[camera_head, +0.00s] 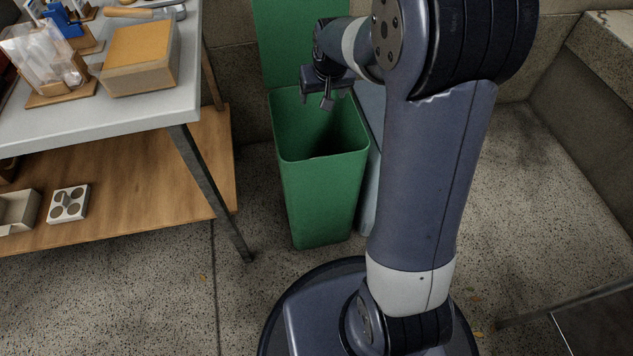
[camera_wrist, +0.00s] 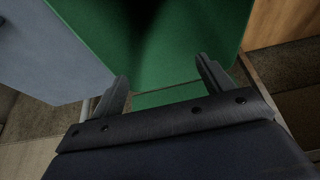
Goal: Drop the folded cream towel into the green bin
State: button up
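The green bin (camera_head: 322,200) stands on the floor with its tall green lid or back panel (camera_head: 296,40) upright behind it. My gripper (camera_head: 328,101) is above the bin's opening, pointing down. In the wrist view the two fingers of my gripper (camera_wrist: 167,85) are well apart with nothing between them, and green bin surface (camera_wrist: 190,35) fills the space beyond. No folded cream towel can be made out in either view. Most of the bin's inside is dark or hidden.
A blue-grey bin (camera_wrist: 60,45) stands right beside the green one. At left is a table (camera_head: 110,118) with a box (camera_head: 140,60) and a bag holder, above a wooden lower shelf (camera_head: 140,200). Open speckled floor (camera_head: 540,220) lies to the right.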

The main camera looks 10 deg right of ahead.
jog(key=shift+o, duration=0.3)
jog(key=p+v, duration=0.3)
jog(key=v, duration=0.7)
jog(key=shift+r+p, duration=0.35)
jog(key=shift+r, duration=0.05)
jog(key=shift+s+f, duration=0.1)
jog(key=b+x, duration=0.4)
jog(key=x, duration=0.7)
jog(key=shift+s+r+p, duration=0.1)
jog(key=shift+r+p, duration=2.4)
jog(key=shift+r, duration=0.45)
